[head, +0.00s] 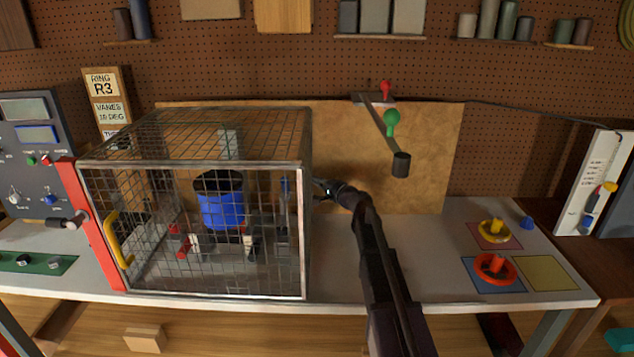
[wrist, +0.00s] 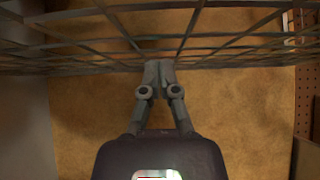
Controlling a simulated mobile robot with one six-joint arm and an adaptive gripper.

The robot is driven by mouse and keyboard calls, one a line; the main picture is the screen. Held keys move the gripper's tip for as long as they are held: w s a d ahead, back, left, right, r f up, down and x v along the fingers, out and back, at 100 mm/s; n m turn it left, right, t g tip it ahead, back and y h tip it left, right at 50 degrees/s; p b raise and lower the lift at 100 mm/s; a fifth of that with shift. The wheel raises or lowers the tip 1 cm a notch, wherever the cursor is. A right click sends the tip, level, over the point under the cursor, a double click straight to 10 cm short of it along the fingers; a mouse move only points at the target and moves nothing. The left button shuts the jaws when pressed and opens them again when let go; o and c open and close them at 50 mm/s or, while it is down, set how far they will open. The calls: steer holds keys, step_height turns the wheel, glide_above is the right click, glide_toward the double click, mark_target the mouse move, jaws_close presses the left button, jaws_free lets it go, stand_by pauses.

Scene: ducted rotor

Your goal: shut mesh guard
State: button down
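The mesh guard (head: 303,230) is a wire cage with a pale metal frame, standing on the bench around a blue cylinder (head: 222,208). Its front panel spans the front, with a yellow handle (head: 118,240) at the left beside a red post (head: 92,225). I cannot tell whether a small gap is left there. My gripper (head: 322,190) is at the cage's right side, towards the back. In the wrist view my gripper's fingers (wrist: 160,70) are together, close to the mesh (wrist: 225,45); contact is unclear. Nothing shows held between them.
A hanging lever with a dark weight (head: 401,164) is above and right of my gripper. Red and yellow knobs (head: 494,231) stand on coloured squares at the right. A control panel (head: 30,150) is at the left. The bench between cage and squares is clear except for my arm.

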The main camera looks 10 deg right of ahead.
steer(key=w+d+v, duration=0.1)
steer(key=d+v, duration=0.1)
steer(key=v, duration=1.1)
steer(key=shift+w, duration=0.3)
steer(key=shift+d, duration=0.1)
